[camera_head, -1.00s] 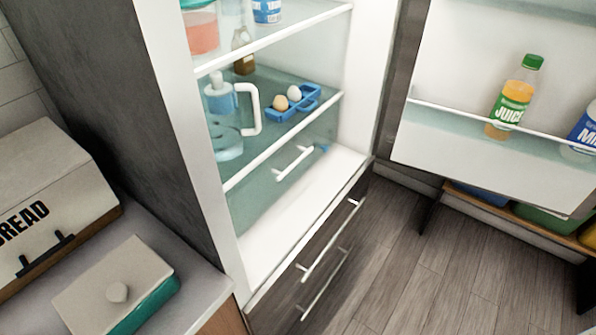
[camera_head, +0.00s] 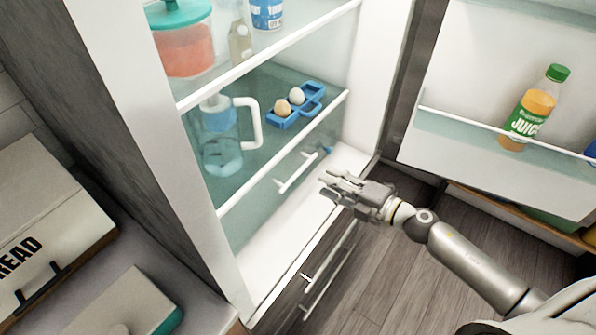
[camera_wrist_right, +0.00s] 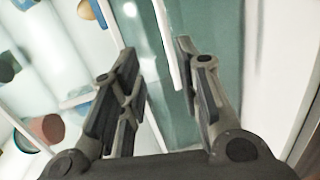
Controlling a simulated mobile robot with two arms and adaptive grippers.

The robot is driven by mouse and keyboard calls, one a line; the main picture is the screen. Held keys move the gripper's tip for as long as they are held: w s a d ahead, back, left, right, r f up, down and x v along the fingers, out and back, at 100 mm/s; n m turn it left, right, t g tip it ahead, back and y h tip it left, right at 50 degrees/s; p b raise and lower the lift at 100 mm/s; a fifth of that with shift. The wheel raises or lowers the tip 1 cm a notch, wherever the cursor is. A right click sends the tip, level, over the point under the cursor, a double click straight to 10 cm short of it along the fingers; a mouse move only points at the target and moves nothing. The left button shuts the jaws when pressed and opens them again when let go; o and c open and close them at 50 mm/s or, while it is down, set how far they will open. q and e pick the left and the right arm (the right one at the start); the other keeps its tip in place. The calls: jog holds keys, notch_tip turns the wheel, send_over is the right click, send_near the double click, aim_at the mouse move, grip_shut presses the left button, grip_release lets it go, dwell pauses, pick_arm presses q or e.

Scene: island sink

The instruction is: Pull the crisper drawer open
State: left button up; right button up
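The crisper drawer (camera_head: 262,208) is the translucent teal front under the lowest glass shelf of the open fridge, and it looks shut. Its white bar handle (camera_head: 296,173) runs slantwise across the front. My right gripper (camera_head: 330,184) is just right of and a little below the handle in the head view, with a visible gap. In the right wrist view its two fingers (camera_wrist_right: 157,48) are apart with nothing held, facing the teal panel and a white bar. I cannot tell which bar that is. My left gripper is not in view.
A pitcher (camera_head: 218,150) and a blue egg tray (camera_head: 290,118) stand on the shelf above. The open fridge door holds a juice bottle (camera_head: 532,108). Lower drawer handles (camera_head: 325,265) lie below. A bread box (camera_head: 45,225) is on the left counter.

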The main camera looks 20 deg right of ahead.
aim_at(298, 172)
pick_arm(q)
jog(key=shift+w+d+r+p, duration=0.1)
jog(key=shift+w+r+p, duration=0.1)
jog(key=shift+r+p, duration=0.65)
pick_arm(e)
jog(key=shift+n+g+y, duration=0.3)
jog(key=shift+n+g, duration=0.1)
jog(key=shift+n, duration=0.2)
jog(key=shift+f+x, duration=0.2)
jog(key=shift+x, duration=2.45)
jog(key=shift+f+x, duration=0.2)
jog(key=shift+x, duration=2.45)
jog(key=shift+s, duration=0.15)
jog(key=shift+c, duration=0.4)
grip_shut()
